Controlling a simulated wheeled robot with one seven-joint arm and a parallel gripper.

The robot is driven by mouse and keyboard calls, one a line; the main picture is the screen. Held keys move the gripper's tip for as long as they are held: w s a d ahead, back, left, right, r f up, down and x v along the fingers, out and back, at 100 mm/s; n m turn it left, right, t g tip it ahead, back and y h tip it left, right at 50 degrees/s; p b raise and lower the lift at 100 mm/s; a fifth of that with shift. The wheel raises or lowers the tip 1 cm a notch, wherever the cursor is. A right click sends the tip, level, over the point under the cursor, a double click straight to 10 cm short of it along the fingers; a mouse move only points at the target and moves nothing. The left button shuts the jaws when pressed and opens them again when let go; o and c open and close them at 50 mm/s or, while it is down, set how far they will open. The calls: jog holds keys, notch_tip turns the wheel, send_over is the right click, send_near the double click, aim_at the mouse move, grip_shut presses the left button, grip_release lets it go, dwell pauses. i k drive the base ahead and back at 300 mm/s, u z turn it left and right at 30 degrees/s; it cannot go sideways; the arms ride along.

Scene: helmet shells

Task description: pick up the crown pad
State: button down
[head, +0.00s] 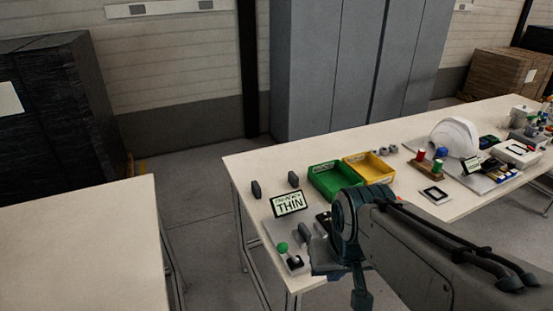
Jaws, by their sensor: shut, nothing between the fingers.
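I cannot tell for certain which object is the crown pad. Two small dark upright pieces stand near the long table's left end, a left one (256,189) and a right one (293,179). A dark square item with a pale centre (435,194) lies near the front edge, right of my arm. A white helmet shell (455,138) sits farther right. My gripper (342,284) is shut and empty, in front of the table's front edge near the left end, apart from these pieces. My arm hides part of the tabletop.
The long table (245,165) holds a green bin (337,181), a yellow bin (368,168), a "THIN" sign (289,203) and a green-knobbed device (283,248). Another table (80,240) is bare at left; floor lies between.

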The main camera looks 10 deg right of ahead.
aim_at(306, 234)
jog(key=u, duration=3.5)
jog(key=k, duration=1.25)
jog(key=z, duration=1.9)
jog(key=i, duration=0.5)
jog(key=u, duration=0.1)
